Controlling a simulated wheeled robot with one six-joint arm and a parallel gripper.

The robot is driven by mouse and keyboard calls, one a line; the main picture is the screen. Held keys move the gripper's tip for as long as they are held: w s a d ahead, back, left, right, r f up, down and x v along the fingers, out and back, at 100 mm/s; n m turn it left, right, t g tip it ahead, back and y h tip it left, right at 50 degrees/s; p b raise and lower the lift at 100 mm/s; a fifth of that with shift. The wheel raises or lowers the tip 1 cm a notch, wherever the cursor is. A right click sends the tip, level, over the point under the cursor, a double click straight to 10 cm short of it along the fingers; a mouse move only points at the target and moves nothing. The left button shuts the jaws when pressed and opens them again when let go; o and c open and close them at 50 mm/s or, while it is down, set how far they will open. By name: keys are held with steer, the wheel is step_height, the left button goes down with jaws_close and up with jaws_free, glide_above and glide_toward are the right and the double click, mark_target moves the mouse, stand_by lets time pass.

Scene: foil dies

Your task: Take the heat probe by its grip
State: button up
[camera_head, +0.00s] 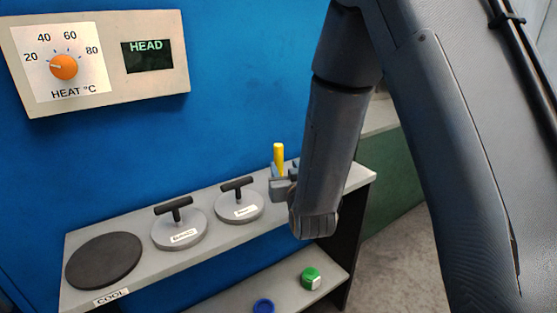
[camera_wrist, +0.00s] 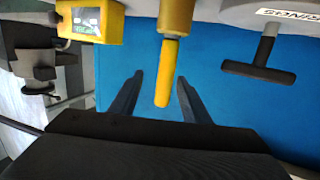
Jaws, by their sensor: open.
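The heat probe's yellow grip (camera_wrist: 167,75) shows in the wrist view, with its free end between the two fingers of my gripper (camera_wrist: 160,76). Gaps show on both sides of it, the narrower one on the right. A tan collar (camera_wrist: 176,16) joins the grip's other end at the top edge. In the head view the yellow grip (camera_head: 278,155) stands upright at my gripper (camera_head: 282,181), near the right end of the shelf. My gripper is open and holds nothing. The probe's tip is not visible.
A yellow box with a small display (camera_wrist: 90,21) is left of the grip in the wrist view. Two grey dies with black T-handles (camera_head: 179,230) (camera_head: 240,206) and a black disc (camera_head: 104,260) line the shelf. A heat dial panel (camera_head: 115,90) hangs on the blue wall.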

mark_target(279, 157)
steer(key=shift+w+a+r+t, duration=0.35)
steer(key=shift+a+r+t, duration=0.2)
steer(key=shift+r, duration=0.2)
steer(key=shift+w+a+r+y, duration=0.1)
steer(key=shift+w+r+y, duration=0.05)
steer(key=shift+w+y, duration=0.15)
steer(key=shift+p+x, duration=0.65)
steer(key=shift+x, duration=0.5)
steer(key=shift+f+p+x, duration=0.25)
steer(key=shift+p+x, duration=0.35)
steer(key=shift+x, duration=0.65)
steer(key=shift+f+p+x, duration=0.2)
steer(key=shift+p+x, duration=0.35)
steer(key=shift+x, duration=0.7)
steer(key=shift+c, duration=0.5)
jaws_close()
